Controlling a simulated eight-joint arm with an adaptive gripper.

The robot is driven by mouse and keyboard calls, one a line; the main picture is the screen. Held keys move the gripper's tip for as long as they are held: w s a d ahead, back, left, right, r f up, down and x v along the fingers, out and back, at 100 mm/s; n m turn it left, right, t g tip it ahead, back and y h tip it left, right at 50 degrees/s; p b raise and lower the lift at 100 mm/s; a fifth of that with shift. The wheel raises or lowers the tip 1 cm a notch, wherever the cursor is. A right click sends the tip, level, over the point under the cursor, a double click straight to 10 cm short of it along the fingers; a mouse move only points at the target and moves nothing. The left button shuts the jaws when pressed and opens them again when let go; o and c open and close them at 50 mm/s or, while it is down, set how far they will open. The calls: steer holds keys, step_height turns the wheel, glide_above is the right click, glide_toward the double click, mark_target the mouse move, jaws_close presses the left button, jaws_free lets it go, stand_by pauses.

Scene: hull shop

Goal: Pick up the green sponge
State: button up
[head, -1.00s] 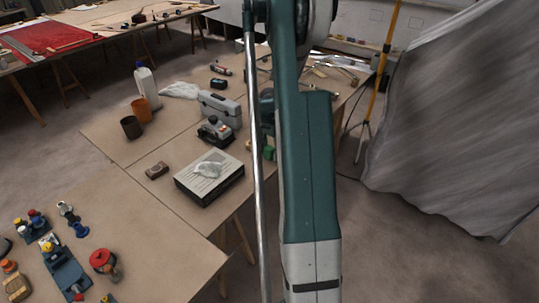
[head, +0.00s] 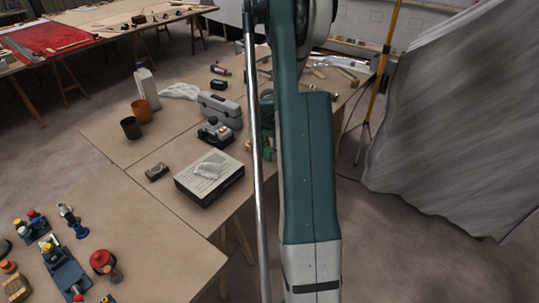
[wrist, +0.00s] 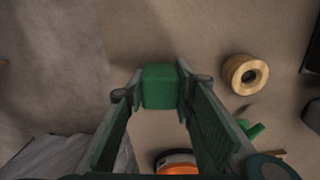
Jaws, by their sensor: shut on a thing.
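The green sponge (wrist: 159,87) is a small block between the fingertips of my gripper (wrist: 160,96) in the wrist view. The two green fingers press on its left and right sides, and my gripper is shut on it. The brown table top lies below it; I cannot tell whether the sponge touches the table. In the head view my arm hides most of the gripper area, and the sponge cannot be clearly made out there.
In the wrist view a tan tape roll (wrist: 245,74) lies right of the sponge, and an orange and dark object (wrist: 176,163) lies below. In the head view a book-like box (head: 208,178), a grey toolbox (head: 219,108) and brown cups stand left of my arm.

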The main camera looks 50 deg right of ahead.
mark_target(269, 149)
steer(key=shift+r, duration=0.1)
step_height(269, 149, up, 10)
steer(key=shift+f+p, duration=0.1)
steer(key=shift+p, duration=0.6)
